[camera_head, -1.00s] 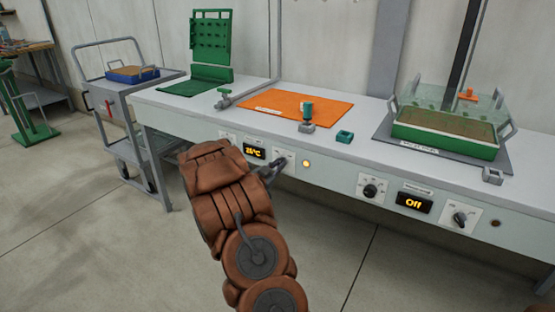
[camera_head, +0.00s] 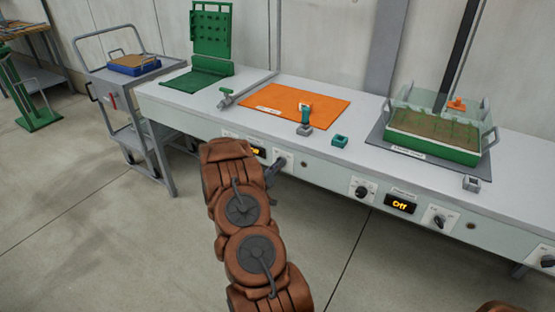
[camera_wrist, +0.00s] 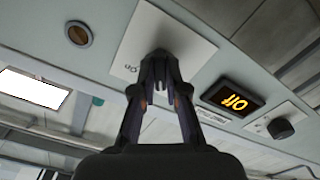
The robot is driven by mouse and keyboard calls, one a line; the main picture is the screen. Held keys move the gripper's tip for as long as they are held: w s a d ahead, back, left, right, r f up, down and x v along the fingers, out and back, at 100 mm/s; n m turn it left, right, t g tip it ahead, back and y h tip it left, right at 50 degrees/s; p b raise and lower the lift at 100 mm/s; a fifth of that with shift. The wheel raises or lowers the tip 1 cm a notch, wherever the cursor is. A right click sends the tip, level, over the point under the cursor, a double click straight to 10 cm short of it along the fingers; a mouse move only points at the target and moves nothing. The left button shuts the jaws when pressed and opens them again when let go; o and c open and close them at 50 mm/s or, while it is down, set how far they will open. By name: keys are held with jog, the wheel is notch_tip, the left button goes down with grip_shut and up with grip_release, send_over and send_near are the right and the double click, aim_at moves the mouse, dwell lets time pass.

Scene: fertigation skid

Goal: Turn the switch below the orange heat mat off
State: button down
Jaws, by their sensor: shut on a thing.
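The orange heat mat (camera_head: 290,98) lies flat on the bench. Below it, the front panel carries a switch on a white plate (camera_head: 284,158); this plate also shows in the wrist view (camera_wrist: 140,45). My gripper (camera_head: 277,168) is at that plate, with its fingers (camera_wrist: 160,68) shut on the switch knob, which they hide. The display (camera_head: 257,151) beside it is partly covered by my arm; in the wrist view the display (camera_wrist: 233,97) reads "Off", upside down. The round indicator lamp (camera_head: 304,163) is dark; it also shows in the wrist view (camera_wrist: 78,33).
On the same panel, to the right, are another dial (camera_head: 361,191), a display reading "Off" (camera_head: 400,204) and a knob (camera_head: 438,219). A green tray (camera_head: 455,155) stands on the right of the bench. A grey cart (camera_head: 135,75) stands at the left. The floor in front is clear.

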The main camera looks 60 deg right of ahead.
jog(key=shift+r+n+p, duration=0.1)
jog(key=shift+n+p, duration=0.85)
jog(key=shift+n, duration=0.25)
jog(key=c, duration=1.2)
grip_release()
jog(key=shift+a, duration=0.1)
jog(key=a, duration=1.1)
jog(key=shift+s+a, duration=0.25)
jog(key=shift+a, duration=0.15)
